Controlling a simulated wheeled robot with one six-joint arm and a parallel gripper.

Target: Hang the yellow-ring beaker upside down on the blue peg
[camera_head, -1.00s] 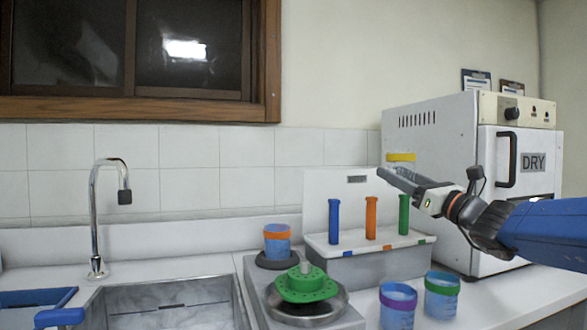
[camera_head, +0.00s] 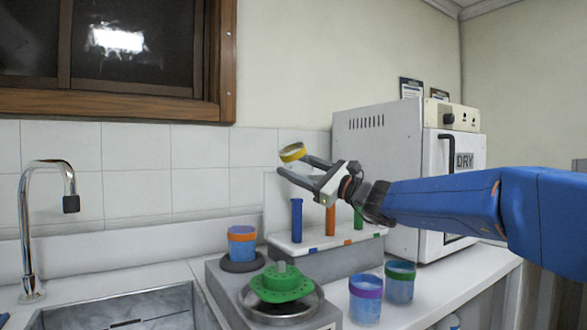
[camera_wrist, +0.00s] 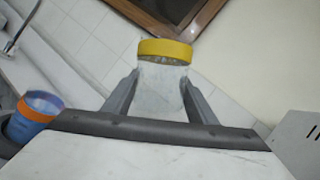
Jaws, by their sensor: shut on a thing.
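The yellow-ring beaker (camera_head: 293,152) is in my gripper (camera_head: 294,166), high in front of the back wall. Its yellow ring is at the upper end and looks tilted; its clear body is hard to make out. In the wrist view the beaker (camera_wrist: 164,78) sits between the two fingers (camera_wrist: 160,90), ring beyond the tips. The blue peg (camera_head: 296,222) stands upright at the left of the rack, below the beaker in the picture; the gap in depth is unclear. The orange peg (camera_head: 330,222) and green peg (camera_head: 358,219) stand to its right, partly behind my gripper and arm.
An orange-ring beaker (camera_head: 241,246) stands left of the rack (camera_head: 330,250). A green holder (camera_head: 281,285) is in front. Purple-ring (camera_head: 365,300) and green-ring (camera_head: 399,284) beakers stand front right. The DRY oven (camera_head: 385,150) is behind my arm; the sink is left.

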